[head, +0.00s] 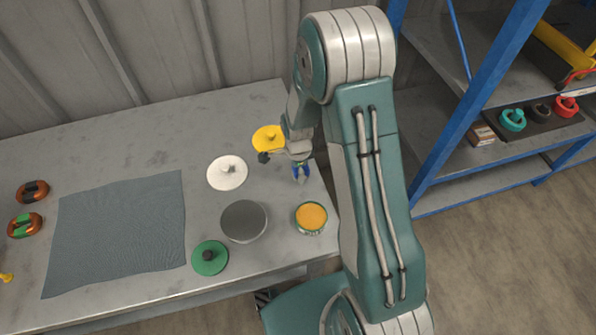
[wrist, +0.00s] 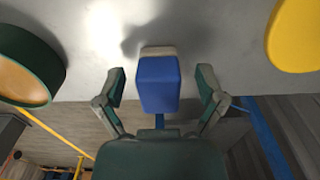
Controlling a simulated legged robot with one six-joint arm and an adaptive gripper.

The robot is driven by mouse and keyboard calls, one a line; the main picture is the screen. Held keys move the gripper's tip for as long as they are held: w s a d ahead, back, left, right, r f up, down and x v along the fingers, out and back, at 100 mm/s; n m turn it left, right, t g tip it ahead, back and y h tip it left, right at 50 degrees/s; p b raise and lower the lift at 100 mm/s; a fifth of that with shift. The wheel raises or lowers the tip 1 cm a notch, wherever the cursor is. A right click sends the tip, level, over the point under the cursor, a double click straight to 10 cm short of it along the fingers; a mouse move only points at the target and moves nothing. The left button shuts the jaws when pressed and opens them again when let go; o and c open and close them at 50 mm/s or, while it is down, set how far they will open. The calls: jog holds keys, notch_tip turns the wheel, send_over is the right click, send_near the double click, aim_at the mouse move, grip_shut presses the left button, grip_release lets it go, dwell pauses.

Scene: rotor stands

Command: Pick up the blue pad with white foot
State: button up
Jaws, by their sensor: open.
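The blue pad with white foot (wrist: 158,85) stands on the table, in the middle of the wrist view. Its blue body faces me and its pale foot shows at the far end. My gripper (wrist: 161,86) is open, with one finger on each side of the pad and a visible gap on both sides. In the head view my gripper (head: 300,174) is low over the right end of the table. Only bits of blue of the pad (head: 307,170) show there, the rest being hidden by my gripper.
A yellow disc (head: 268,138), a white disc (head: 227,173), a grey disc (head: 243,222), a green disc (head: 209,258) and an orange-topped round dish (head: 311,217) surround this spot. A grey-blue mat (head: 120,235) lies left. Blue shelving (head: 470,100) stands right, past the table's edge.

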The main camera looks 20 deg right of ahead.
jog(key=shift+d, duration=0.5)
jog(key=c, duration=1.2)
jog(key=shift+d, duration=0.15)
jog(key=shift+a+r, duration=0.1)
jog(key=shift+a, duration=0.1)
jog(key=shift+r, duration=0.25)
notch_tip(320, 180, up, 2)
jog(key=shift+a+r, duration=0.1)
jog(key=shift+a, duration=0.05)
jog(key=s+a+r, duration=0.2)
jog(key=s+r, duration=0.1)
jog(key=s, duration=0.1)
jog(key=s+a+r, duration=0.2)
jog(key=s+r, duration=0.1)
jog(key=s, duration=0.1)
jog(key=s+a+r, duration=0.2)
jog(key=s+r, duration=0.2)
jog(key=shift+s+a+r, duration=0.1)
jog(key=shift+s, duration=0.2)
